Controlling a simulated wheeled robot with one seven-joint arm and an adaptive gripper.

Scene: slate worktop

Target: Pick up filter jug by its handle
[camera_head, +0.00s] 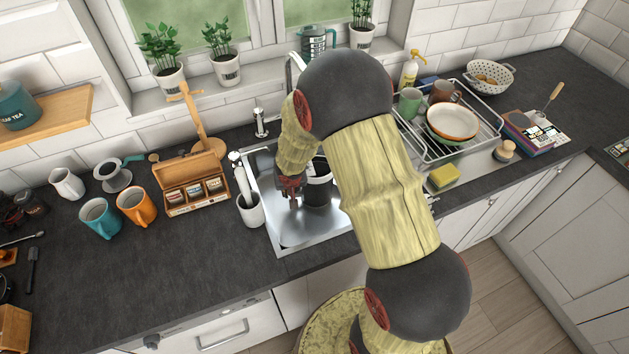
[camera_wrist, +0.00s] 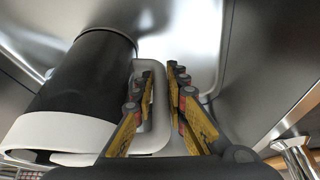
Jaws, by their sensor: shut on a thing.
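The filter jug (camera_head: 318,192) stands in the steel sink and is partly hidden behind my arm in the head view. In the wrist view the filter jug (camera_wrist: 85,80) has a dark body, a white rim band and a pale looped handle (camera_wrist: 160,112). My gripper (camera_wrist: 162,72) has one finger on each side of the handle's outer bar and is shut on it. In the head view my gripper (camera_head: 291,190) is low inside the sink, just left of the jug. I cannot tell whether the jug's base touches the sink floor.
A white utensil pot (camera_head: 250,212) stands at the sink's left edge. A yellow sponge (camera_head: 443,176) and a dish rack (camera_head: 470,152) are to the right.

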